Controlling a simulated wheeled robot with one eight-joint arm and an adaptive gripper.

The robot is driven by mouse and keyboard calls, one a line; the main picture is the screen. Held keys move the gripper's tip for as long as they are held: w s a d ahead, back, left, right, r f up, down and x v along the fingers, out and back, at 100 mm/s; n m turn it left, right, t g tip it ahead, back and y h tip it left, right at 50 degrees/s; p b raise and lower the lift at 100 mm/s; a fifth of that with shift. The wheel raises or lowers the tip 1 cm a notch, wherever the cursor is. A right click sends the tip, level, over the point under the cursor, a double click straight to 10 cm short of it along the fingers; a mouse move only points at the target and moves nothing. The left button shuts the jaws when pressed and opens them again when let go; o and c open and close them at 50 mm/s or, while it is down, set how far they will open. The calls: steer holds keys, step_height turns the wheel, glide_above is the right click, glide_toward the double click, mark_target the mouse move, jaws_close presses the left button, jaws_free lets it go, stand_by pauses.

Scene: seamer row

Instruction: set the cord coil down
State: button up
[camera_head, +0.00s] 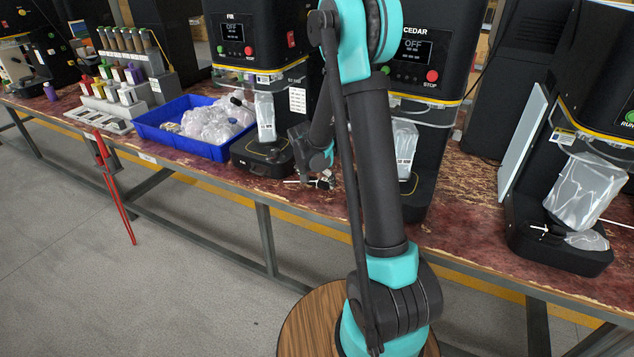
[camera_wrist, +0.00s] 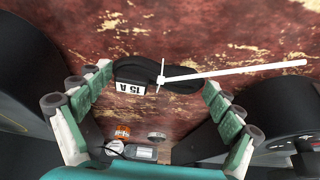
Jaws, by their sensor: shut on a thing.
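The cord coil (camera_wrist: 180,84) is a black bundle with a long white tie around its middle and a white "15 A" label. In the wrist view my gripper (camera_wrist: 158,86) has its green-padded fingers at the coil's two ends and is shut on it. The worn dark red bench top (camera_wrist: 235,25) lies beyond the coil; I cannot tell whether they touch. In the head view my gripper (camera_head: 322,181) is low over the bench's front part, between the FIR and CEDAR machines, with the coil small and partly hidden there.
The FIR machine (camera_head: 236,27) stands left of my gripper and the CEDAR machine (camera_head: 418,62) right. A blue bin (camera_head: 190,150) of clear bags is farther left. Bare bench lies right of CEDAR.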

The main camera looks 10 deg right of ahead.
steer(key=shift+f, duration=0.25)
steer(key=shift+f, duration=0.1)
steer(key=o, duration=1)
steer(key=v, duration=1.2)
steer(key=s+d+f+n+y, duration=0.1)
steer(key=s+d+f+n, duration=0.1)
steer(key=s, duration=1.1)
steer(key=s+d+f+n+y, duration=0.1)
steer(key=s+d+n, duration=0.3)
steer(key=s, duration=0.9)
steer(key=shift+f+n+y, duration=0.4)
steer(key=shift+n, duration=0.2)
steer(key=shift+s+d, duration=0.1)
steer(key=shift+d, duration=0.05)
